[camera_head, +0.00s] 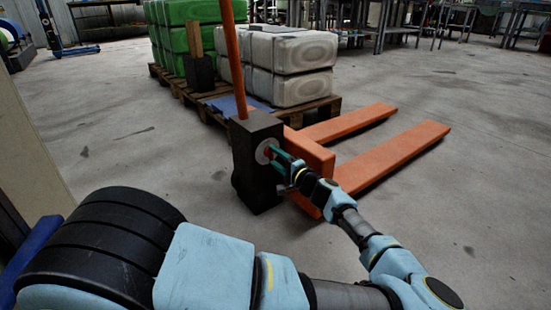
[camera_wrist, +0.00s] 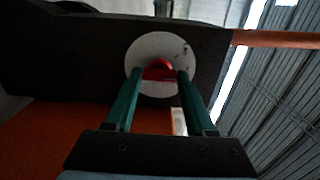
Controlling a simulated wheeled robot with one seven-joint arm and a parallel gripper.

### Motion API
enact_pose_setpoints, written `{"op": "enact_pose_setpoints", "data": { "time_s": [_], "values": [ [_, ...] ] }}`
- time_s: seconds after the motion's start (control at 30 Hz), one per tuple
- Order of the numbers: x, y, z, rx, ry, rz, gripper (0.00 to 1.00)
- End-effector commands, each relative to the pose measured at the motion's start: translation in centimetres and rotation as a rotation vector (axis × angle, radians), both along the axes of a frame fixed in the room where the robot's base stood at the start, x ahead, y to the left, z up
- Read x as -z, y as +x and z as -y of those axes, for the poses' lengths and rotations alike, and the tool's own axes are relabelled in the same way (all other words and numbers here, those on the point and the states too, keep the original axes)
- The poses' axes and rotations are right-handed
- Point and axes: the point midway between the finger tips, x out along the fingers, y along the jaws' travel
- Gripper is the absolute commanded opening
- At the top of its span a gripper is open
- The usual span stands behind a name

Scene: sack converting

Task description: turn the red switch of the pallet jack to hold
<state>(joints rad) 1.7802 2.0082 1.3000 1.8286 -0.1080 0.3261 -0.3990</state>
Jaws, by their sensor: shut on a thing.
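The pallet jack has a dark upright housing (camera_head: 258,135) with an orange handle bar (camera_head: 229,60) and orange forks (camera_head: 395,155). A round pale plate (camera_head: 262,153) sits on the housing's side, and it also shows in the wrist view (camera_wrist: 142,52). The red switch (camera_wrist: 160,72) is at the middle of this plate. My gripper (camera_wrist: 157,78), with two green fingers, is shut on the red switch, one finger at each side. The fingers hide part of the switch. I cannot read any marks on the plate, so its setting cannot be told.
A wooden pallet (camera_head: 325,108) behind the jack bears green sacks (camera_head: 190,28) and white sacks (camera_head: 300,55). Dark workbenches (camera_head: 400,25) stand at the back. The grey floor is clear to the right and left of the jack.

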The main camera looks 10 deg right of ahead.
Motion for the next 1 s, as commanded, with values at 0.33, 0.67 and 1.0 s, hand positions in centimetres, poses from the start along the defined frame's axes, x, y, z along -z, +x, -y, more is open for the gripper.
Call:
{"op": "enact_pose_setpoints", "data": {
  "time_s": [0.33, 0.67, 1.0],
  "values": [
    [0.08, -0.05, -0.09, -0.002, -0.007, 0.002, 0.0],
    [0.05, -0.03, -0.04, -0.001, -0.007, 0.002, 0.83],
    [-0.07, -0.4, 0.23, 0.001, -0.007, 0.002, 0.85]
  ]
}}
